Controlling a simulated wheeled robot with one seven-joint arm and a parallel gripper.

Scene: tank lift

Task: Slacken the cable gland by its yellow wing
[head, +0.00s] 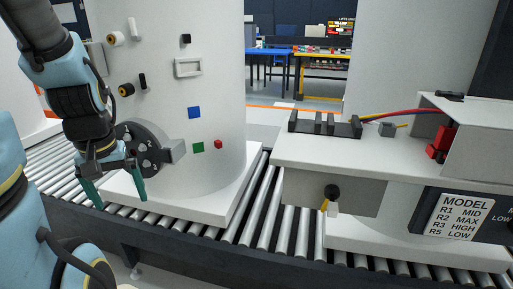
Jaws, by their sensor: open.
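A small round black fitting (332,191) sits on the grey front panel of the right-hand unit. A thin yellow piece (324,205) angles down-left from it, with a small pale block just below. This looks like the cable gland and its wing, but it is too small to be certain. A small grey block (387,130) on the unit's top also has a short yellow piece at its right. My gripper (116,191) is at the left, in front of the white tank's foot. Its two green fingers point down, apart and empty, far to the left of the black fitting.
The white tank (215,95) stands on the roller conveyor (262,215), bearing a numbered dial (146,152), knobs and coloured squares. The right-hand unit's worktop (350,155) holds a black rack (324,125) and red and blue cables. A MODEL placard (462,220) hangs at right.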

